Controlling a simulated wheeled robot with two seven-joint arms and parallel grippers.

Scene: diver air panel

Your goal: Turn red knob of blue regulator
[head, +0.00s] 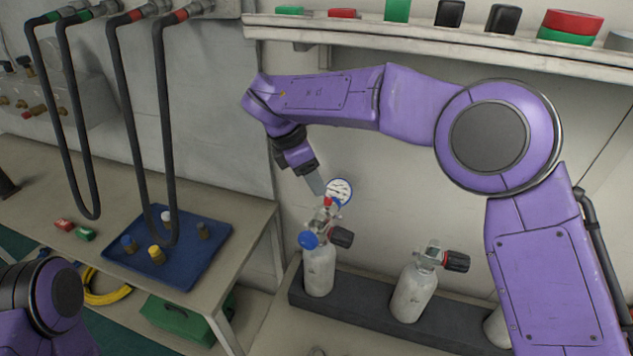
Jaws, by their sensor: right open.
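The blue regulator (308,240) is mounted on top of a pale cylinder (320,272) at the middle of the head view. A small red knob (327,202) sits at its upper part, beside a round white gauge with a blue rim (340,190).
A second cylinder (412,296) with a black valve handwheel stands to the right in the dark rack (365,318). A shelf (440,38) with colored items runs above. A table (110,182) at left holds a blue tray (195,268) with fittings; black hoses hang above it.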

